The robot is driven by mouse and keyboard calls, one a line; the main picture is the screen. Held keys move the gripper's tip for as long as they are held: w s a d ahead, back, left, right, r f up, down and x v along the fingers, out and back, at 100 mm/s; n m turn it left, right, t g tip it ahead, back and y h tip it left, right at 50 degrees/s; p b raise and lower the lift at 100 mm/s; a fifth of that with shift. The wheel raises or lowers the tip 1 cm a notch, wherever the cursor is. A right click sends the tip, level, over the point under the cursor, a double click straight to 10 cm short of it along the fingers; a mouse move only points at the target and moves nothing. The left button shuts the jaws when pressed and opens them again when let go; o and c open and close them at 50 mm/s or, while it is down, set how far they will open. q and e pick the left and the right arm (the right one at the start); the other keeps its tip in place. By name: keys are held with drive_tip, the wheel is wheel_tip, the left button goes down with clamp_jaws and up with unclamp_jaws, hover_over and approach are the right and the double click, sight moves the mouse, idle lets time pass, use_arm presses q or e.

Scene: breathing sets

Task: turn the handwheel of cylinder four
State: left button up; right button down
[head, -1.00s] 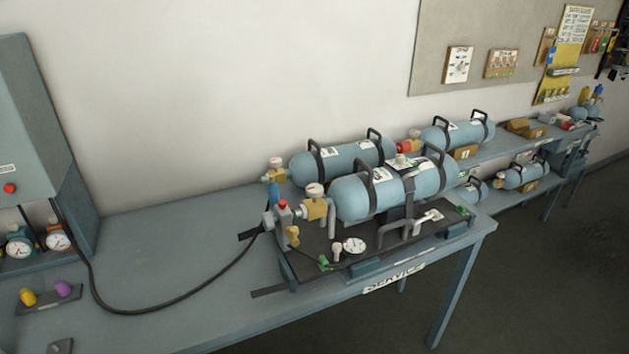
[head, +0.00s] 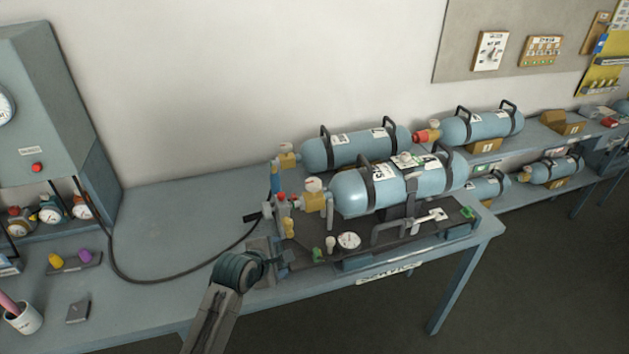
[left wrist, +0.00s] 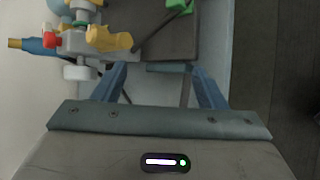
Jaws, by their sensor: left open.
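My left gripper (head: 272,252) is at the board's front left corner, below the valves and apart from both wheels. In the left wrist view its two blue fingers (left wrist: 160,85) are spread with nothing between them. My right gripper is not in view.
A connector block (head: 282,210) with a red knob and yellow lever stands beside the valve; it also shows in the left wrist view (left wrist: 78,42). A black hose (head: 180,288) runs from it to the grey cabinet (head: 40,120). The bench middle is mostly clear.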

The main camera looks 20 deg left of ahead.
sight(313, 182)
use_arm(q)
drive_tip(key=w+d+r+n+t+h, duration=0.1)
drive_tip(key=w+r+n+t, duration=0.2)
drive_tip(key=w+r+n, duration=0.95)
drive_tip(key=shift+m, duration=0.45)
drive_tip(key=p+x, duration=0.1)
drive_tip(key=x, duration=0.1)
drive_tip(key=p+x, duration=0.1)
drive_tip(key=x, duration=0.2)
drive_tip(key=p+x, duration=0.1)
drive_tip(key=x, duration=0.2)
drive_tip(key=shift+w+d+f+p, duration=0.1)
drive_tip(key=shift+w+d+p, duration=0.1)
drive_tip(key=shift+d+p, duration=0.15)
drive_tip(key=shift+w+d+f, duration=0.1)
drive_tip(key=shift+w+f, duration=0.25)
drive_tip(key=shift+w, duration=0.25)
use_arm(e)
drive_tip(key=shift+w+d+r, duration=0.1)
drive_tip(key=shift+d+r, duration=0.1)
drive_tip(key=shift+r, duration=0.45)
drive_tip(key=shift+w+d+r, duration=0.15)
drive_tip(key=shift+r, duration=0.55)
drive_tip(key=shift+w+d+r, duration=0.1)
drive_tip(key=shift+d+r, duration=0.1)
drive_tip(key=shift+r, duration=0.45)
use_arm(q)
drive_tip(key=c, duration=1)
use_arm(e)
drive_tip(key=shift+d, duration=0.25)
